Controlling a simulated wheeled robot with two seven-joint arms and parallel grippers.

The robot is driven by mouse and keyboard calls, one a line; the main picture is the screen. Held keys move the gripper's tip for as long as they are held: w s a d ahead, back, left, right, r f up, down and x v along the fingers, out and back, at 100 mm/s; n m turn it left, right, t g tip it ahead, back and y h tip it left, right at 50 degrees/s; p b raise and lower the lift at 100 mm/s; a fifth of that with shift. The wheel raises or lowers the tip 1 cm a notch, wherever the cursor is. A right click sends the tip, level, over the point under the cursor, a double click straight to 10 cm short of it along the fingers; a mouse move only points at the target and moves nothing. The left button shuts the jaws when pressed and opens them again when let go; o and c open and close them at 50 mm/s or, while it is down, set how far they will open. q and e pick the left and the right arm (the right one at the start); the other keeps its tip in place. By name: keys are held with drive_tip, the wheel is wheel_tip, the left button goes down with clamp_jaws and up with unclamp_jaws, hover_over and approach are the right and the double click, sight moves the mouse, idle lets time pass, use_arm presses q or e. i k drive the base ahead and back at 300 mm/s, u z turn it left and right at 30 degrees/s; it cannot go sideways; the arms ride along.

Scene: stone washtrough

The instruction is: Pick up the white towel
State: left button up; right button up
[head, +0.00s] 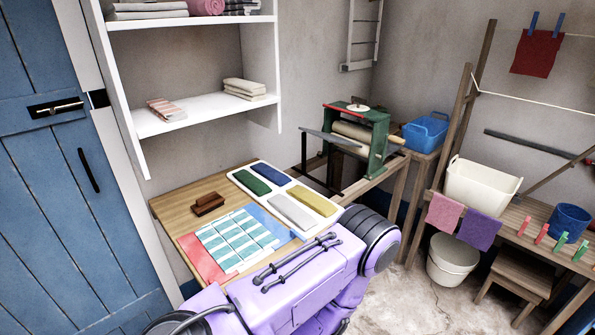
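A pale grey-white folded towel (292,212) lies in the front left compartment of a white tray (240,181) on the wooden table. Beside it in the tray lie a green towel (249,182), a blue towel (274,176) and a yellow towel (313,200). Cream folded towels (245,88) lie stacked on the lower white shelf, and other pale folded cloths (147,11) lie on the upper shelf. Neither of my grippers shows in the head view.
On the table (170,207) are a brown wooden block (208,204) and a teal-and-white striped cloth (238,240) on a red and blue mat. A green-framed roller wringer (357,140) stands behind the tray. The blue door (62,180) is at left.

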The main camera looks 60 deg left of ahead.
sight(304, 221)
drive_tip(key=k, duration=0.85)
drive_tip(key=u, duration=0.9)
drive_tip(key=i, duration=0.45)
